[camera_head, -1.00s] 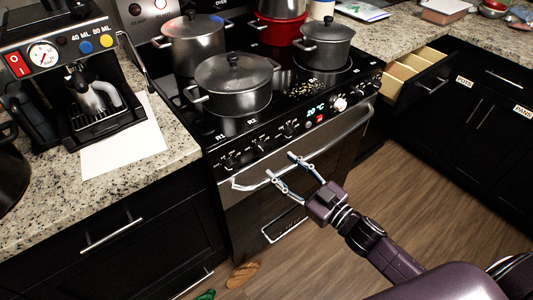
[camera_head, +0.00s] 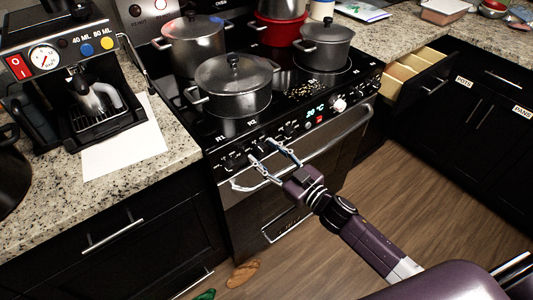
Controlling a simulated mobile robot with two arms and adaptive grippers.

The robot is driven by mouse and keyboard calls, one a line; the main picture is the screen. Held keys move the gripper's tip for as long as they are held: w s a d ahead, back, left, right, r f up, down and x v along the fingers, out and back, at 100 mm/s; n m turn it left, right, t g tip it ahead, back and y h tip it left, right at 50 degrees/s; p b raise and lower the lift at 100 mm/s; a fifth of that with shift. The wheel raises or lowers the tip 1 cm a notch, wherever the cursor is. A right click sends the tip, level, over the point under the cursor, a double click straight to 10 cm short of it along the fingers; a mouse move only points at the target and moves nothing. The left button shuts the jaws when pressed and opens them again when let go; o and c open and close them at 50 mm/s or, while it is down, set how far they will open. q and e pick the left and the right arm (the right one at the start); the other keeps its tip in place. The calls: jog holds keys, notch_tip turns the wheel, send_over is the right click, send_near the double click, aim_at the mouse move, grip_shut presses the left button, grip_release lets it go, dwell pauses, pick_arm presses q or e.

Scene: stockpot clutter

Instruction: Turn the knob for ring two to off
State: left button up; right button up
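The black stove's front control panel (camera_head: 325,115) carries a row of dark knobs and a small lit display (camera_head: 315,111). The labels R1 (camera_head: 220,136) and R2 (camera_head: 251,122) are on the cooktop edge above the left part of the row. My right gripper (camera_head: 260,151) is open, its two fingers spread and reaching to the panel below the R2 label. The fingers partly hide the knobs there; whether they touch one, and which way it points, I cannot tell. My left gripper is not in view.
A lidded steel pot (camera_head: 233,87) stands on the front left of the cooktop, with more pots behind. The oven handle (camera_head: 335,132) runs below the panel. An open drawer (camera_head: 415,65) is at the right. A coffee machine (camera_head: 75,60) stands on the left counter.

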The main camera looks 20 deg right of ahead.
jog(key=c, duration=1.1)
jog(key=n+p, duration=0.1)
jog(key=n, duration=0.2)
jog(key=shift+r+n, duration=0.1)
jog(key=shift+n, duration=0.3)
jog(key=n+p, duration=0.1)
jog(key=n, duration=0.3)
jog(key=shift+a+n+h, duration=0.1)
jog(key=shift+n+h, duration=0.2)
jog(key=shift+n, duration=0.1)
jog(key=o, duration=1.2)
